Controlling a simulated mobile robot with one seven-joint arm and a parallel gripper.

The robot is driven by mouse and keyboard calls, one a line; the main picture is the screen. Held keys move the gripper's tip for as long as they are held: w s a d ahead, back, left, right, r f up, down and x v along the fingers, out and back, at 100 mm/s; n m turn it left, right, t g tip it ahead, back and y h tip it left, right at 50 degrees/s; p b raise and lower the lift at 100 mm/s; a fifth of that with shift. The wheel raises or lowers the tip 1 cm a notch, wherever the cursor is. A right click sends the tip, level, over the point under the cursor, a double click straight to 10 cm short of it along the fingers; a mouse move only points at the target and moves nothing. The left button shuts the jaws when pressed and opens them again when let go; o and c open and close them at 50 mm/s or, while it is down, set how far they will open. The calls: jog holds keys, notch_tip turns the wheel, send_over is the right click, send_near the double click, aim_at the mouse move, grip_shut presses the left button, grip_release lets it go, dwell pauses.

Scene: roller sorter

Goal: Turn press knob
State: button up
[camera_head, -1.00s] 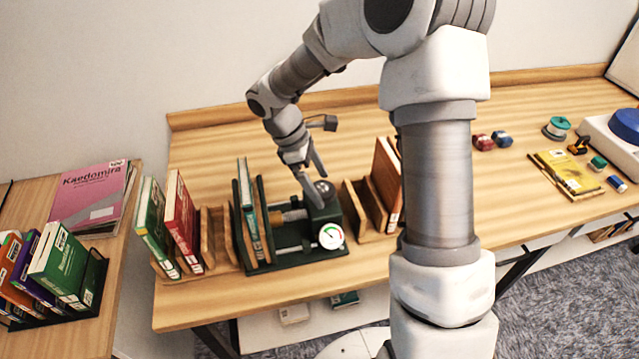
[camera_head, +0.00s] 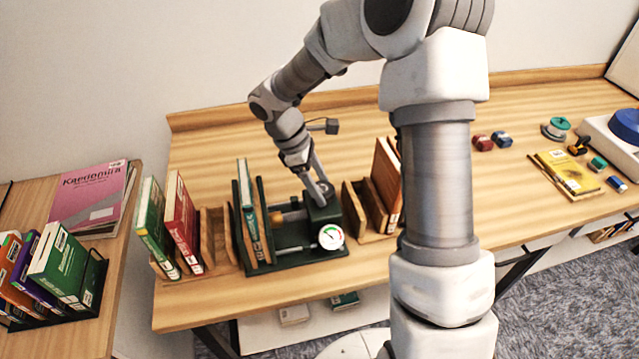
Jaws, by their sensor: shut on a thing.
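The press (camera_head: 290,261) is a dark green frame on the table, with a white round gauge (camera_head: 331,237) at its front right. A book with a teal and orange spine (camera_head: 250,215) stands upright between its plates. The press knob (camera_head: 325,190) is a small grey round piece on top of the dark block at the right of the press. My gripper (camera_head: 321,191) points down at the block, with its fingers shut on the knob. The fingers hide part of the knob.
Wooden racks with a green book (camera_head: 153,221) and a red book (camera_head: 181,220) stand left of the press. Another wooden rack with a brown book (camera_head: 386,182) stands close on its right. The table behind the press is clear.

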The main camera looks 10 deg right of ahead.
jog(key=shift+m, duration=0.3)
jog(key=m+g, duration=0.1)
jog(key=m, duration=0.1)
jog(key=shift+w+m+p, duration=0.1)
jog(key=shift+m+p, duration=0.2)
jog(key=shift+w+d+m+g+y+p, duration=0.1)
jog(key=shift+m+g+y+p, duration=0.4)
jog(key=shift+m, duration=1.3)
jog(key=shift+y, duration=0.3)
jog(key=o, duration=1.4)
jog(key=shift+c, duration=0.2)
jog(key=v, duration=1.7)
jog(key=shift+r, duration=0.25)
